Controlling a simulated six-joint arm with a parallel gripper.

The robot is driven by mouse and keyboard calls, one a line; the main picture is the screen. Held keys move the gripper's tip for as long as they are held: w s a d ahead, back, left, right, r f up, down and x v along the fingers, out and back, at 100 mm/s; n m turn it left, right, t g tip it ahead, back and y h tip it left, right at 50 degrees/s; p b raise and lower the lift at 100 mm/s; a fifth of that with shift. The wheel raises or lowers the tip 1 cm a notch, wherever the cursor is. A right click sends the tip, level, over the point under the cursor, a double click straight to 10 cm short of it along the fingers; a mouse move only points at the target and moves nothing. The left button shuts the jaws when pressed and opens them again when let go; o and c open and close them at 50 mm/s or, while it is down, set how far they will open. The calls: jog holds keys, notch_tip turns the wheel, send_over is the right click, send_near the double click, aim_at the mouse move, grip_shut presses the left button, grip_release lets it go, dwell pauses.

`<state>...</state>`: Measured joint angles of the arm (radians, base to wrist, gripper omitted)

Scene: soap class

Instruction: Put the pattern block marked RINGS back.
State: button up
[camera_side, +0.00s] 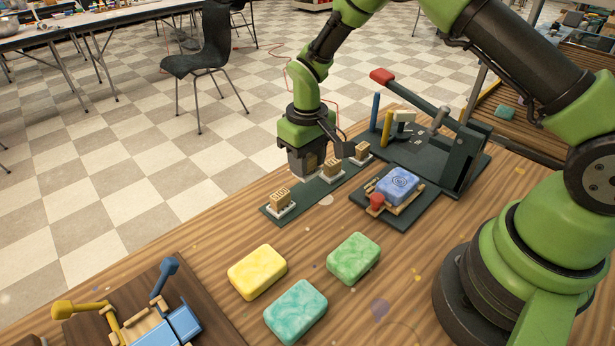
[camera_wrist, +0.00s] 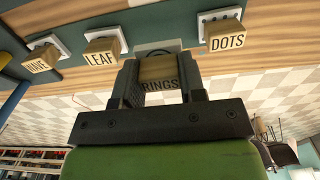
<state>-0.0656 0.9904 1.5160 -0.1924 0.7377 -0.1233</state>
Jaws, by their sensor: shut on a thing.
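My gripper (camera_side: 308,163) is shut on a wooden block. In the wrist view the block marked RINGS (camera_wrist: 160,84) sits between the two fingers (camera_wrist: 160,90), its label facing the camera. The dark green rack strip (camera_side: 307,198) holds blocks in white seats: DOTS (camera_wrist: 226,42), LEAF (camera_wrist: 100,58) and WAVE (camera_wrist: 42,63). My gripper is over the strip in the gap between DOTS and LEAF. A pale seat edge (camera_wrist: 158,46) shows behind the RINGS block. I cannot tell whether the block touches the seat.
A blue soap (camera_side: 398,184) with a rings pattern lies in the holder beside the lever press (camera_side: 460,150). Yellow (camera_side: 257,271), green (camera_side: 353,258) and teal (camera_side: 296,312) soaps lie on the wooden table. A blue-and-yellow tool (camera_side: 150,320) stands on a dark board at the front left.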

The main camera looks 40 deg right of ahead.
jog(key=shift+f, duration=2.05)
jog(key=shift+f, duration=0.15)
jog(key=o, duration=1)
notch_tip(320, 180, up, 12)
jog(key=shift+r, duration=0.2)
jog(key=s+r+m+t, duration=0.15)
jog(key=s+r, duration=0.25)
jog(key=r, duration=0.5)
jog(key=s+r+t, duration=0.2)
jog(key=s, duration=0.4)
jog(key=s+r+m+t+y, duration=0.1)
jog(key=s+r, duration=0.2)
jog(key=s, duration=0.3)
jog(key=s+r+m+t+y, duration=0.1)
jog(key=s+r+t, duration=0.1)
jog(key=s, duration=0.4)
jog(key=shift+s+a+r+m+t, duration=0.1)
jog(key=shift+s+r+m+t, duration=0.1)
jog(key=shift+r, duration=0.2)
jog(key=shift+s+a+r+m+t, duration=0.1)
jog(key=shift+r+t, duration=0.05)
jog(key=shift+r, duration=0.2)
